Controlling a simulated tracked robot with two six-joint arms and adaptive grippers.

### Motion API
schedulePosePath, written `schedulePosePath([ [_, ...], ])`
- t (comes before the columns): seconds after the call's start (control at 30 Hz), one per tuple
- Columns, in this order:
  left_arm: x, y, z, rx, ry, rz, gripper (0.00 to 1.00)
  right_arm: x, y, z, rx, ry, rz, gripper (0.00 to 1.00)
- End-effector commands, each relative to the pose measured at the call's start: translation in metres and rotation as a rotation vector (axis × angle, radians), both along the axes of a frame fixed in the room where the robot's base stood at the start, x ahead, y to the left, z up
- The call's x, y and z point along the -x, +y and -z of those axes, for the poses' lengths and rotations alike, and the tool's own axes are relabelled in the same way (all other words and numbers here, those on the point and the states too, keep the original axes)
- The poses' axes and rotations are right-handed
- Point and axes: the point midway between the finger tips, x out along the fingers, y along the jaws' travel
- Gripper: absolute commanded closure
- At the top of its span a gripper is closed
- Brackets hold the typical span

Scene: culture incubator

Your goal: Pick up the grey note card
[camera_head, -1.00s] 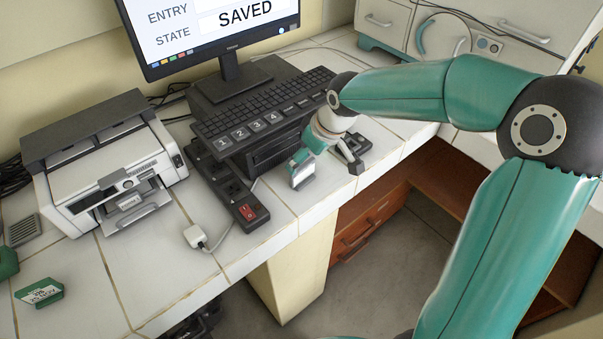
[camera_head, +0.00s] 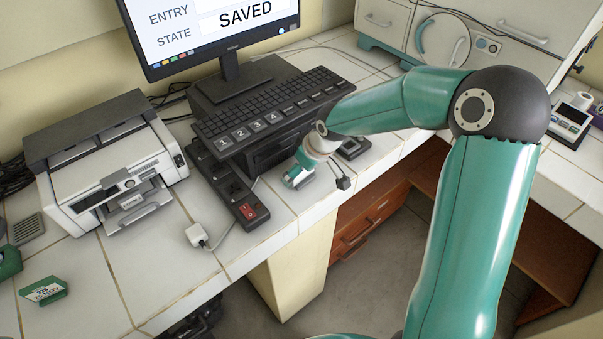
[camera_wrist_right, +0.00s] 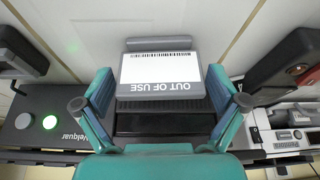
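The grey note card (camera_wrist_right: 190,97) shows in the right wrist view as a grey piece with a white face reading "OUT OF USE" and a barcode, upside down in the picture. In the head view a small grey edge of it (camera_head: 305,182) shows on the white tiled counter, mostly behind my right gripper (camera_head: 296,176). In the right wrist view my right gripper (camera_wrist_right: 159,78) is open, one teal finger on each side of the card, with a narrow gap on both sides. My left gripper is not in view.
A black stand with a keyboard (camera_head: 268,108) and a power strip (camera_head: 236,190) with a red switch lie close to the gripper. A white plug (camera_head: 196,235) lies nearer. A printer (camera_head: 108,170) and a green block (camera_head: 43,291) stand left. The counter's front edge is close.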

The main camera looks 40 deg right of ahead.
Motion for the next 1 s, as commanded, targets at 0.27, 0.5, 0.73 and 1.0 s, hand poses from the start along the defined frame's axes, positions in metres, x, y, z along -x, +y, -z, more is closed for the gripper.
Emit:
schedulePosePath([
  [0.27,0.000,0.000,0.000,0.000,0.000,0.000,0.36,0.000,0.000,0.000,0.000,0.000,0.000,0.44],
  [0.5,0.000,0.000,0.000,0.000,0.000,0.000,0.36,0.000,0.000,-0.002,0.000,-0.001,0.000,0.44],
  [0.73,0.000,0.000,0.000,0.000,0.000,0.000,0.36,-0.001,0.000,-0.017,0.001,-0.003,0.002,0.44],
  [1.0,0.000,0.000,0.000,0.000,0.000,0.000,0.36,-0.002,0.000,-0.070,0.001,-0.008,0.000,0.44],
])
